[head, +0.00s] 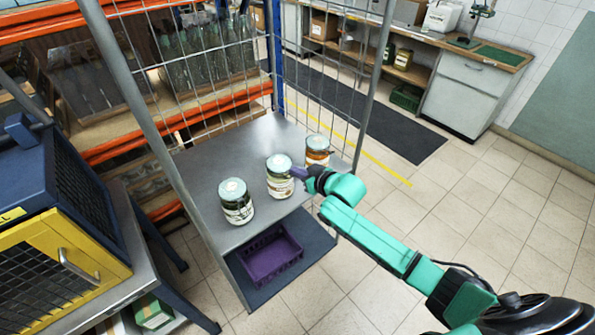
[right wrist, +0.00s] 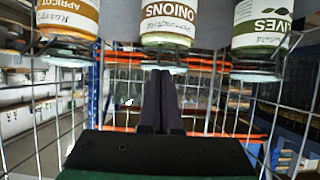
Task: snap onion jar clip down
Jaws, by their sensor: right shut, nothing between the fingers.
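The onion jar (head: 279,176) is the middle of three lidded jars standing on a grey metal shelf (head: 205,160). The right wrist view is upside down, and there its "ONIONS" label (right wrist: 168,12) shows at the top. My right gripper (head: 298,172) is at the near right side of this jar, close to its lid. Its dark fingers (right wrist: 161,74) are shut together and hold nothing; in the right wrist view they point at the onion jar's lid area. Contact cannot be told. My left gripper is not in view.
The olive jar (head: 236,201) stands to the left and the apricot jar (head: 317,150) to the right, both close by. Wire mesh (head: 325,65) closes the shelf's back. A purple crate (head: 271,257) sits below. A blue and yellow cabinet (head: 60,230) stands at left.

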